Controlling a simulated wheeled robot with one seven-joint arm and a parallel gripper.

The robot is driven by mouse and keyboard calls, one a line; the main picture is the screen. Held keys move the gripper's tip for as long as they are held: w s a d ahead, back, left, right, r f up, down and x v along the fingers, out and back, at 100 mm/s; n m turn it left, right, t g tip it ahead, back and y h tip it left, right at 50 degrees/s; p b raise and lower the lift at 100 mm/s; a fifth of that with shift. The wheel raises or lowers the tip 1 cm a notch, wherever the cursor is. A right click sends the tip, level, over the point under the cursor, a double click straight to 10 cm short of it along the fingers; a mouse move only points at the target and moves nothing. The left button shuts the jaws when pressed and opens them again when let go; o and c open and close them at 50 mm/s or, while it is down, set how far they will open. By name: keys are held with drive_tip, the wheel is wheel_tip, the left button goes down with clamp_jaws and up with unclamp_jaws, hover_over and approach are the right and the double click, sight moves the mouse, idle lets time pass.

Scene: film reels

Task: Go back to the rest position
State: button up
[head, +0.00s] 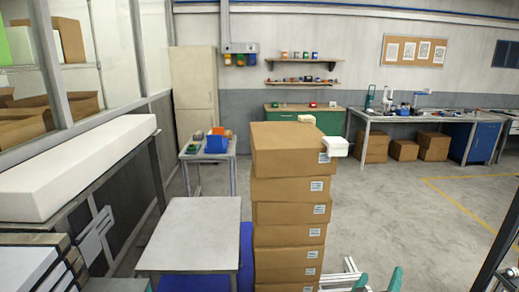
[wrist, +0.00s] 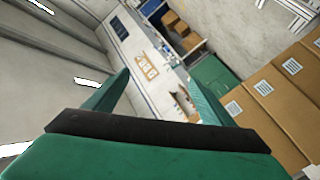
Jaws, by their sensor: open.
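My gripper (wrist: 158,88) has two green fingers, which stand well apart in the wrist view with nothing between them. In the head view the green tips of my gripper (head: 377,281) show at the bottom edge, right of the box stack. A tall stack of brown cardboard boxes (head: 290,213) stands in the middle of the head view, its top box slightly turned. The stack also shows at the right of the wrist view (wrist: 272,98), close beside my gripper. I cannot tell the exact gap.
A grey-topped table (head: 192,232) stands left of the stack. A long white block (head: 75,172) lies on a bench at far left. A small cart (head: 208,158) holds a blue bin. Workbenches (head: 425,118) line the back wall. Open floor (head: 400,205) lies right of the stack.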

drive_tip(key=s+a+f+n+t+y, duration=0.35)
drive_tip(key=s+a+f+y, duration=0.35)
drive_tip(key=s+a+f, duration=1.1)
drive_tip(key=s+a+r+m+y, duration=0.1)
drive_tip(key=s+a, duration=0.4)
drive_tip(key=s, duration=0.3)
drive_tip(key=s+a+r+m+y, duration=0.1)
drive_tip(key=s+a, duration=0.5)
drive_tip(key=s, duration=0.3)
drive_tip(key=s+a+r+m+g+y, duration=0.1)
drive_tip(key=s+a+m+y, duration=0.1)
drive_tip(key=s+a, duration=0.3)
drive_tip(key=v, duration=0.4)
drive_tip(key=shift+s+a+f, duration=0.2)
drive_tip(key=shift+a, duration=0.15)
